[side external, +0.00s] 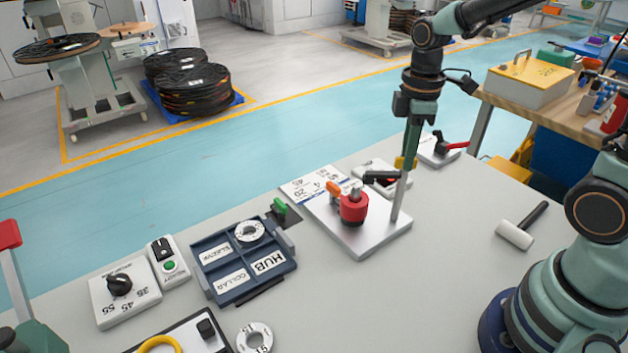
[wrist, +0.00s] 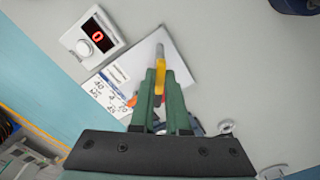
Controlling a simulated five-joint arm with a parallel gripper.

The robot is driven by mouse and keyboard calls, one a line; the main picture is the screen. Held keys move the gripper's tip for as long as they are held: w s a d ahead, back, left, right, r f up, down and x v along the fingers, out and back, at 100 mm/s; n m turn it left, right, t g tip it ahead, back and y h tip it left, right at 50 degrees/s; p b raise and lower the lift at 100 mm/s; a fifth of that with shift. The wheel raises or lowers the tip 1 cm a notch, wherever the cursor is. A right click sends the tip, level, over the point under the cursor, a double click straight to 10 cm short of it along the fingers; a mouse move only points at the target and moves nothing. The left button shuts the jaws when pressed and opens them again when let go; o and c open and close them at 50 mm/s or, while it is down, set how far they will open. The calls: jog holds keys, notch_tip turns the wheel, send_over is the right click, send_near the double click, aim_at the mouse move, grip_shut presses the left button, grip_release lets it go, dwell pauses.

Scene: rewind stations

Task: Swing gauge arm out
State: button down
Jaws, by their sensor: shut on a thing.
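A silver plate (side external: 366,234) on the bench carries a red round block (side external: 354,208), an orange part (side external: 333,188) and an upright grey post (side external: 399,199). My gripper (side external: 405,160) points down at the post's top and is shut on a yellow piece there (side external: 402,163). In the wrist view the yellow piece (wrist: 160,75) sits between my green fingers (wrist: 160,77), which hide most of the red block. How the yellow piece joins the arm is unclear.
A blue tray (side external: 211,286) with label plates and a white ring stands left of the plate. A white box with a red display (wrist: 93,36) sits beside the plate. A mallet (side external: 521,226) lies to the right. Bench between plate and mallet is clear.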

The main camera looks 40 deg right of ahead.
jog(key=shift+r+m, duration=0.1)
jog(key=shift+m, duration=0.2)
jog(key=m, duration=0.3)
jog(key=shift+m, duration=0.4)
jog(key=m, duration=0.9)
jog(key=shift+a, duration=0.1)
jog(key=shift+m, duration=2.2)
jog(key=c, duration=0.9)
grip_release()
